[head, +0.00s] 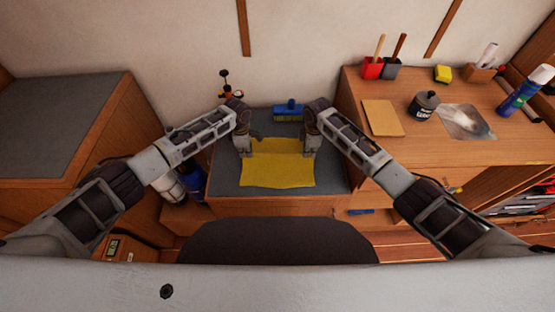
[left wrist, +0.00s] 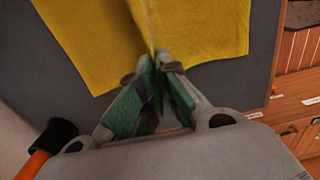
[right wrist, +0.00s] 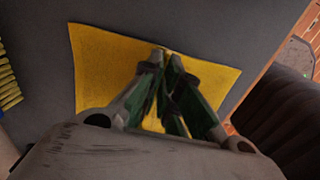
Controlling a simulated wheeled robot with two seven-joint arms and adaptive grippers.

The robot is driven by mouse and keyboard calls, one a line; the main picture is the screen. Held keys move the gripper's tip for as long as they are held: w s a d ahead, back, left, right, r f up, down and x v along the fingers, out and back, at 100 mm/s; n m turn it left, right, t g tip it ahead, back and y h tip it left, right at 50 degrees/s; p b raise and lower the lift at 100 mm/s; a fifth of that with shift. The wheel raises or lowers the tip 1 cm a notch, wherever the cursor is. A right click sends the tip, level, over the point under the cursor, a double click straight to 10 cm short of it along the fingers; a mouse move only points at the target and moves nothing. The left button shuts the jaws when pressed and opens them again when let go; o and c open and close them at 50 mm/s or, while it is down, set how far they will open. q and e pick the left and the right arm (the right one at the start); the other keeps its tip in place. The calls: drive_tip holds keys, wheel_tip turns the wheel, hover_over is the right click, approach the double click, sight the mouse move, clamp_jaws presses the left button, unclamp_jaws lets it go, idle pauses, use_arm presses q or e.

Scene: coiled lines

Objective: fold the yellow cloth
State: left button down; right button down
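The yellow cloth (head: 278,174) lies on the grey top of the low cabinet, with a crease running across it between my two grippers. My left gripper (head: 247,154) is at its left edge. In the left wrist view its fingertips are closed on a raised ridge of the cloth (left wrist: 205,28). My right gripper (head: 309,154) is at the right edge. In the right wrist view its fingertips are together on the edge of the cloth (right wrist: 105,65). The fingers hide the pinched bits of cloth.
A blue brush (head: 289,111) lies behind the cloth on the grey top (head: 333,180). The higher right counter holds a tan board (head: 383,118), a dark can (head: 424,104), a red container (head: 372,68) and a spray can (head: 524,92). Bare grey surface surrounds the cloth.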

use_arm(q)
drive_tip(key=shift+r+p, duration=0.35)
drive_tip(key=shift+r, duration=0.1)
use_arm(e)
drive_tip(key=shift+r, duration=0.45)
